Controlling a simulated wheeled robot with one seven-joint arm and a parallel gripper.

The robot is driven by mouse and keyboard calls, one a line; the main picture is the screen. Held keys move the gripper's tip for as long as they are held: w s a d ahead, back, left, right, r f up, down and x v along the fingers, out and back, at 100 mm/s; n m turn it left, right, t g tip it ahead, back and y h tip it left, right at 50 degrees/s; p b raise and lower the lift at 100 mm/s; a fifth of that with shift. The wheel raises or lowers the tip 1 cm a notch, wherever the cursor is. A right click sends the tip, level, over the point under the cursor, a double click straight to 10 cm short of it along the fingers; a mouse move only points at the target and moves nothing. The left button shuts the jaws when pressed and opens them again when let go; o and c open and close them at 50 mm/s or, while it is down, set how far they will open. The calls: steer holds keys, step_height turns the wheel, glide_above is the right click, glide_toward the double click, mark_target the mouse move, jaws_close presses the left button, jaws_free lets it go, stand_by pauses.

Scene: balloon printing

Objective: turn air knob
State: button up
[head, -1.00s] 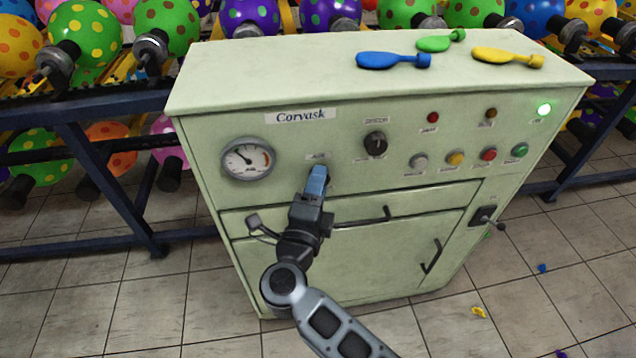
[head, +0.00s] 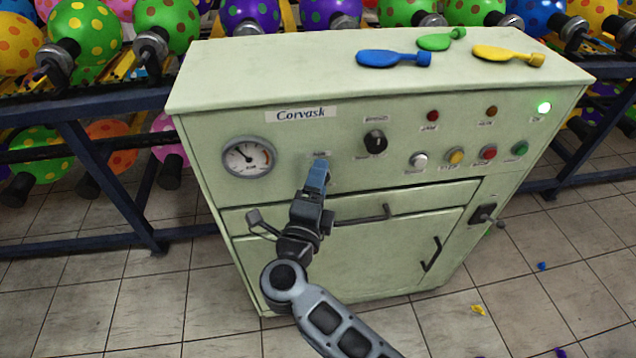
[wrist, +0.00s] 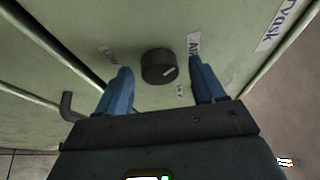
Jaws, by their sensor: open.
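The air knob (wrist: 159,66) is a round black knob with a pale pointer mark on the pale green cabinet front. A label reading "AIR" (wrist: 194,45) is beside it in the wrist view. My gripper (wrist: 160,84) is open, with one blue finger on each side of the knob and a visible gap to each. In the head view my gripper (head: 319,168) is at the panel below the "Corvask" plate, and it hides the knob there.
A pressure gauge (head: 248,157) is left of my gripper, and another black knob (head: 375,141) is up to the right. Buttons (head: 455,156) and lamps line the right side. A drawer handle (head: 362,215) sticks out below. Deflated balloons (head: 388,59) lie on top.

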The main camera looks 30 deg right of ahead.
steer(key=v, duration=0.7)
steer(key=shift+s+a+b, duration=0.25)
steer(key=shift+s+b, duration=0.05)
steer(key=shift+b, duration=0.15)
steer(key=shift+f, duration=0.1)
steer(key=s+d+r+n+y, duration=0.2)
steer(key=s+n+y, duration=0.2)
steer(key=s+n, duration=0.5)
steer(key=s+d+r+n+y, duration=0.2)
steer(key=s+n+y, duration=0.2)
steer(key=s+n, duration=0.4)
steer(key=s+d+r+n+y, duration=0.2)
steer(key=s+n, duration=0.7)
steer(key=s, duration=0.8)
steer(key=shift+s+r+n+t+y, duration=0.3)
steer(key=shift+s+r+t+y, duration=0.15)
steer(key=shift+y, duration=0.65)
